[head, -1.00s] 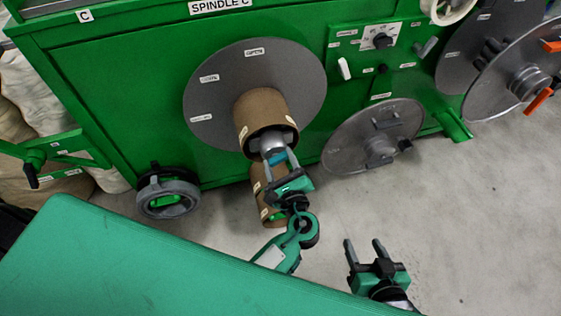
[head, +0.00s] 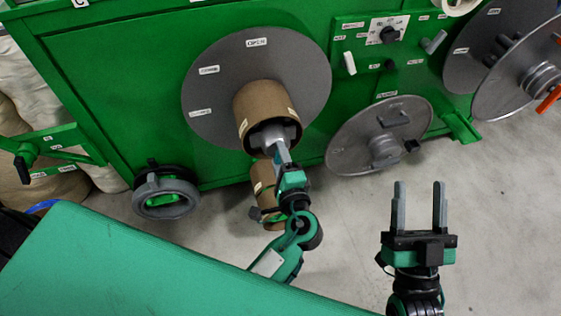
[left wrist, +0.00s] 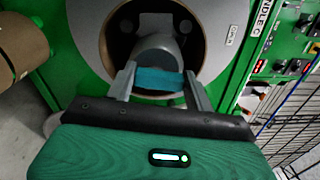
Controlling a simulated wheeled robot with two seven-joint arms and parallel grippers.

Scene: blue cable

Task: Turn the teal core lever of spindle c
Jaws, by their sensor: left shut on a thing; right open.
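Spindle c has a round grey plate (head: 215,95) on the green machine, with a brown cardboard core (head: 262,103) around its hub. In the left wrist view the teal core lever (left wrist: 159,82) lies across the grey hub (left wrist: 160,52), between the two fingers of my left gripper (left wrist: 159,90). My left gripper (head: 281,152) reaches into the open end of the core and is shut on the lever. In the head view the lever is mostly hidden by the gripper. My right gripper (head: 420,205) is open and empty over the floor, fingers pointing up the picture.
A detached grey disc (head: 360,130) leans at the machine's foot. A control panel (head: 388,35) is above it. Another brown core (head: 263,185) is below the spindle. A dark ring-shaped wheel (head: 165,195) stands at the left. A teal surface (head: 150,265) fills the lower left.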

